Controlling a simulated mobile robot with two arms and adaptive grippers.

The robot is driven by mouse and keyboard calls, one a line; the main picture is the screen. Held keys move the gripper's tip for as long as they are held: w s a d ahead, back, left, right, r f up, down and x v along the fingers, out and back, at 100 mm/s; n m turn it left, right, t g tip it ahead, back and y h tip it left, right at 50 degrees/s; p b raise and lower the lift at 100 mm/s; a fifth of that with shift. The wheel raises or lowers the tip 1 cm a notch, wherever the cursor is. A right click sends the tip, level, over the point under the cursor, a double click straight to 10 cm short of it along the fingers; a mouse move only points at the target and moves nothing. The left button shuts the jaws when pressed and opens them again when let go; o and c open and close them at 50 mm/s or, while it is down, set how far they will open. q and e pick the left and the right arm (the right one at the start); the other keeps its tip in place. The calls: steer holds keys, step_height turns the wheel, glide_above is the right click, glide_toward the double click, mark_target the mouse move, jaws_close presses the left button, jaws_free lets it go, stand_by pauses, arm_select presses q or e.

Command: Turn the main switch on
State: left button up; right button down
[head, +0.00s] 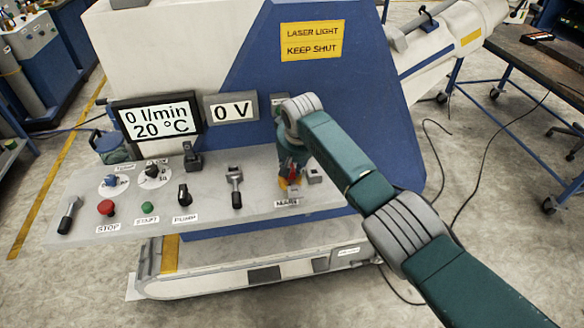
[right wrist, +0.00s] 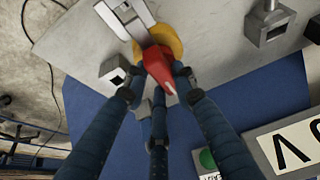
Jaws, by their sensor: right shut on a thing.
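The main switch, a red handle (right wrist: 158,62) on a yellow round base (right wrist: 176,38), shows in the right wrist view. In the head view its red and yellow parts (head: 284,184) show just above the label MAIN (head: 287,203), partly covered by my gripper. My right gripper (head: 290,170) reaches down onto it from above the panel. In the right wrist view the fingers of the gripper (right wrist: 157,84) are closed around the red handle, on both sides and below. The handle's exact turn angle is hard to tell. My left gripper is in no view.
The sloping grey panel (head: 220,195) carries a red STOP button (head: 106,207), a green START button (head: 148,208), a PUMP switch (head: 184,196) and a lever (head: 235,185). Displays reading 0 l/min, 20 °C (head: 157,121) and 0 V (head: 232,107) stand behind. Floor in front is mostly clear.

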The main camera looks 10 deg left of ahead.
mark_target(295, 185)
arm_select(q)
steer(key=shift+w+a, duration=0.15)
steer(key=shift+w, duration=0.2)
arm_select(e)
steer(key=shift+r, duration=0.15)
steer(key=c, duration=1.4)
jaws_free()
steer(key=shift+c, duration=0.2)
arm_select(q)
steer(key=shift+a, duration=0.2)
arm_select(e)
steer(key=shift+o, duration=0.3)
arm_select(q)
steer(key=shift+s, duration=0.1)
arm_select(e)
steer(key=v, duration=1.1)
steer(key=shift+s+r, duration=0.2)
steer(key=shift+r, duration=0.15)
